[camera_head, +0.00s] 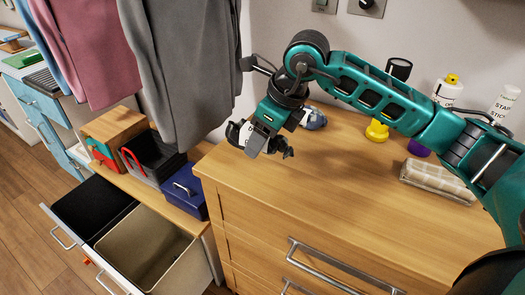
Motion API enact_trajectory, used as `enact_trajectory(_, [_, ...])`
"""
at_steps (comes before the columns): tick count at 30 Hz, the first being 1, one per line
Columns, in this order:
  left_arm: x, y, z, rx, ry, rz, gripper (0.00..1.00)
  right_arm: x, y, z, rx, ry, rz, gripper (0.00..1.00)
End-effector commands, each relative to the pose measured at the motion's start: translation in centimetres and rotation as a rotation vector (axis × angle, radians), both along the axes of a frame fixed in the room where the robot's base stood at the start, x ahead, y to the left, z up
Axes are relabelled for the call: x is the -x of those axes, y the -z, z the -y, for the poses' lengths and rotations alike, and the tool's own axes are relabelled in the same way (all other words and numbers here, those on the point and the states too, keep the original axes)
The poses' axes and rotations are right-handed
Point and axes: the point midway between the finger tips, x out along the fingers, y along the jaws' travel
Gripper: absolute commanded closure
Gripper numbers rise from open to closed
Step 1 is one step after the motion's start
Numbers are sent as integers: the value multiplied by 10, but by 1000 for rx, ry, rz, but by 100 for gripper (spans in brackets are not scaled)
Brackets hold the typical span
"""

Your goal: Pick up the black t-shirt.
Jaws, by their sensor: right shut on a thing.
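My right gripper (262,143) reaches down from the upper right to the back left part of the wooden dresser top. My left gripper is not in view.
The wooden dresser (330,195) has a yellow-capped bottle (447,92) and a wrapped pack (436,180) at the right. Grey clothes (190,60) hang at the left. Below them are a dark blue box (186,193) and an open drawer with a beige bin (143,245).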

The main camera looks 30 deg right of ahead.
Motion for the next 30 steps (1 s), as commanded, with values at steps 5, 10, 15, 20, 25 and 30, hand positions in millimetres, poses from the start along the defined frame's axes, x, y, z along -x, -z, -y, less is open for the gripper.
enact_trajectory(5, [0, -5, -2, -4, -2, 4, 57, -1, -54, 0, -1, 1, 9, 72])
enact_trajectory(10, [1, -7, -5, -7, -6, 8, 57, -1, -93, 0, 0, -1, 7, 72])
enact_trajectory(15, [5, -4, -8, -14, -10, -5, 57, -1, -120, 0, -1, 0, 4, 72])
enact_trajectory(20, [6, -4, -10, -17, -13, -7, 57, -1, -134, 0, -1, 0, 3, 72])
enact_trajectory(25, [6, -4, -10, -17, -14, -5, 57, 0, -138, 0, 0, 0, 0, 72])
enact_trajectory(30, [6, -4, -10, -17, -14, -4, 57, 0, -136, -1, -1, -13, -1, 72])
